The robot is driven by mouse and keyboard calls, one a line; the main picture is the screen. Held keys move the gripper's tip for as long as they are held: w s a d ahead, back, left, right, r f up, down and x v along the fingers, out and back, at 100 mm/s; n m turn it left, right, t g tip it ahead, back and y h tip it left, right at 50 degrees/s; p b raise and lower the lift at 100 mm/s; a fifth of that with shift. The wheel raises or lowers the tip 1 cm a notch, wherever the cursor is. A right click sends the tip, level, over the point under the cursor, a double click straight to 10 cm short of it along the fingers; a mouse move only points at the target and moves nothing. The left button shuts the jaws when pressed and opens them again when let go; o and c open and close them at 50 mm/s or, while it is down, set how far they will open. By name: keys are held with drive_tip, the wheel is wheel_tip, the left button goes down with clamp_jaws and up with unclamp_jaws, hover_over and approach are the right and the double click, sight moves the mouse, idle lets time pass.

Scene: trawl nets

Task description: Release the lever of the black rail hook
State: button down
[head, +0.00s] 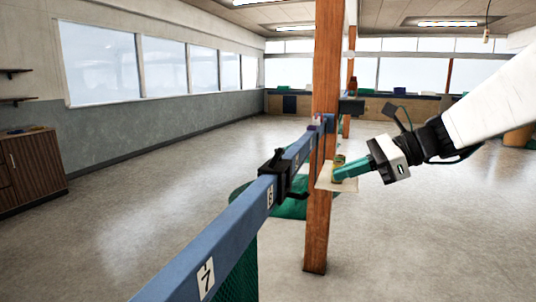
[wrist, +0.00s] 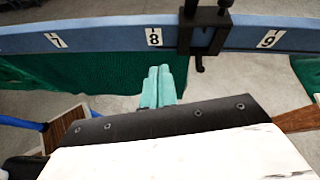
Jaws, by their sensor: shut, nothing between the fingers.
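The black rail hook (head: 276,172) is clamped over the blue rail (head: 225,228), close to the number 8 label. In the wrist view the hook (wrist: 204,33) sits just right of that label, with a short dark bent piece hanging below the rail. I cannot tell for sure which part is the lever. My gripper (head: 338,174) has teal fingers that are shut and empty. It is to the right of the rail in the head view, apart from the hook. In the wrist view the fingertips (wrist: 160,71) point toward the rail, below and left of the hook.
A wooden post (head: 321,210) stands beside the rail, with a small pale shelf (head: 335,181) by my gripper. Green netting (wrist: 90,80) hangs under the rail. A brown cabinet (head: 35,160) stands at the left wall. Open floor lies on both sides.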

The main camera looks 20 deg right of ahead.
drive_tip(key=d+m, duration=0.1)
drive_tip(key=w+d+r+m+t, duration=0.2)
drive_tip(key=d, duration=0.1)
drive_tip(key=shift+w+r+y, duration=0.15)
drive_tip(key=shift+w+y, duration=0.1)
drive_tip(key=shift+y, duration=0.05)
approach(276, 157)
wheel_tip(276, 157, down, 4)
drive_tip(key=w, duration=0.1)
drive_tip(key=w+a+r, duration=0.2)
drive_tip(key=a, duration=0.1)
drive_tip(key=shift+w+a, duration=0.15)
drive_tip(key=shift+w, duration=0.25)
drive_tip(key=shift+r, duration=0.1)
